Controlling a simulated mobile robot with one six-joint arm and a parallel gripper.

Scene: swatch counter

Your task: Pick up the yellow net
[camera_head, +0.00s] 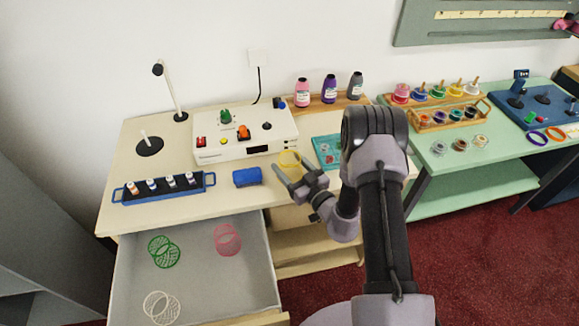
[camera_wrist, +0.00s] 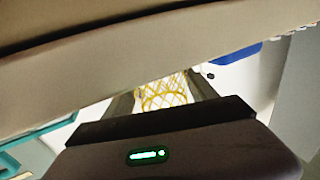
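The yellow net (camera_head: 289,163) is a small mesh cylinder between my fingertips, over the front of the pale counter. In the wrist view the yellow net (camera_wrist: 164,92) fills the gap between the two fingers. My gripper (camera_head: 290,172) appears shut on it, with a finger against each side. My gripper also shows in the wrist view (camera_wrist: 162,98), where the net's upper part is hidden behind a beige band. Whether the net's base touches the counter cannot be told.
An open drawer (camera_head: 122,290) below holds green (camera_head: 164,252), pink (camera_head: 227,239) and white (camera_head: 161,308) nets. A blue block (camera_head: 247,177) lies left of my gripper, a teal booklet (camera_head: 326,150) right. A control box (camera_head: 240,132) stands behind.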

